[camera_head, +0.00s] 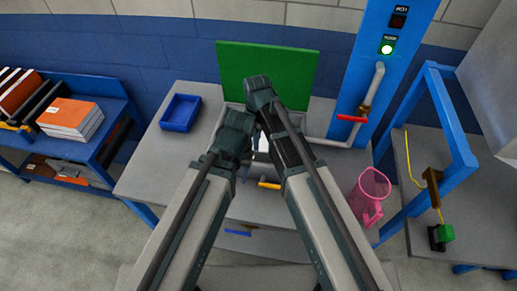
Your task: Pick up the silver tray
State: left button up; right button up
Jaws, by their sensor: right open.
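A pale, silvery surface (262,145) shows in a small gap between my two arms, over the grey counter. It may be part of the silver tray, but my arms hide most of it and I cannot tell its outline. My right gripper (265,132) is open, close to this surface, partly covered by its own arm. I cannot tell whether it touches the surface. My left gripper (236,150) is mostly hidden beneath its dark wrist, just left of the right one, and its fingers cannot be made out.
An upright green panel (268,73) stands behind my arms. A blue bin (181,113) sits at the counter's left, a pink pitcher (370,194) at its right. A red-handled pipe (351,118) runs down a blue post. Blue-framed benches flank the grey counter (150,165).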

aim_at(262, 153)
notch_tip(262, 153, down, 4)
jog(key=b, duration=0.2)
jog(key=shift+r+b, duration=0.2)
jog(key=shift+b, duration=0.1)
pick_arm(q)
notch_tip(262, 153, down, 4)
jog(key=shift+r, duration=0.2)
jog(key=shift+f, duration=0.1)
notch_tip(262, 153, down, 5)
jog(key=b, duration=0.5)
jog(key=shift+f, duration=0.1)
pick_arm(e)
jog(key=f, duration=0.5)
jog(key=shift+w+a+f, duration=0.15)
jog(key=shift+w+a, duration=0.05)
jog(key=shift+w, duration=0.2)
grip_shut()
